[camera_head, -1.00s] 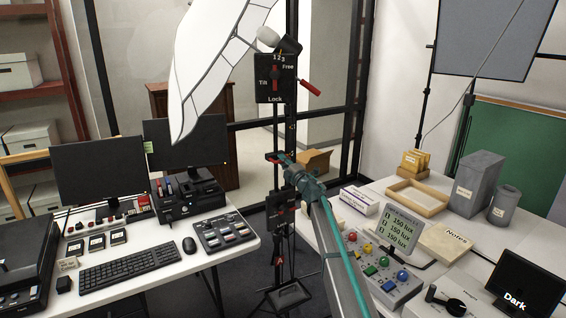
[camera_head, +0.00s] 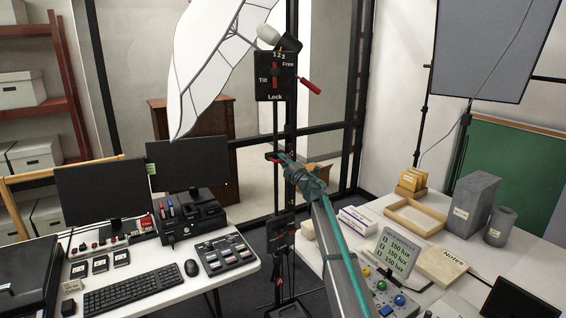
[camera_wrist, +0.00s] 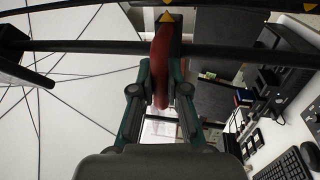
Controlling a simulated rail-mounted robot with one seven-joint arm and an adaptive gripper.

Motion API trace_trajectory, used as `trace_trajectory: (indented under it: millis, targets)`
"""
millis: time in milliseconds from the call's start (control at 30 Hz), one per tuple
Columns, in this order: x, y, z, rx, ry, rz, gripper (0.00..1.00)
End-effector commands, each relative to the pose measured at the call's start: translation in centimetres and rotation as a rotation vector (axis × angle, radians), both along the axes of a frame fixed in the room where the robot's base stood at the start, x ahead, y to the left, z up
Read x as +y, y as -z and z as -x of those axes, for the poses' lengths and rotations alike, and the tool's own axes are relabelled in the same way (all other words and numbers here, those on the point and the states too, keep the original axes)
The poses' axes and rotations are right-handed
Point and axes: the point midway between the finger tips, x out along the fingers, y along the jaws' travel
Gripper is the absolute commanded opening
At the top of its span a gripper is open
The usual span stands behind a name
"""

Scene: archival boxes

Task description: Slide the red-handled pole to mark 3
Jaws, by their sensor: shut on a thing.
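My gripper (camera_head: 279,157) is shut on the red handle of the pole (camera_head: 277,130), part of a dark upright stand in the middle. In the wrist view my gripper (camera_wrist: 160,75) has its fingers on both sides of the red handle (camera_wrist: 161,62), which crosses a dark bar. A black plate (camera_head: 275,76) high on the stand reads "1 2 3", "Free", "Tilt" and "Lock". Another red lever (camera_head: 311,86) sticks out to its right. A yellow triangle (camera_wrist: 167,16) shows above the handle in the wrist view. I cannot tell which mark the pole is at.
A white umbrella (camera_head: 218,60) hangs left of the plate. A lower black box (camera_head: 281,233) sits on the stand. A desk with monitors (camera_head: 100,190) stands left; a table with a lux display (camera_head: 398,254) stands right. The floor between is narrow.

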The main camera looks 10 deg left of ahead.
Motion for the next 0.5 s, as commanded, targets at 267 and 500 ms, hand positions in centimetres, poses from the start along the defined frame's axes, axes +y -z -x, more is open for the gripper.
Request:
trace_trajectory:
  millis: [267, 500]
  targets:
    - [0.01, -0.63, -0.19, -0.004, 0.001, -0.005, 0.4]
    - [0.0, -0.4, -0.11, -0.003, 0.0, -0.003, 0.4]
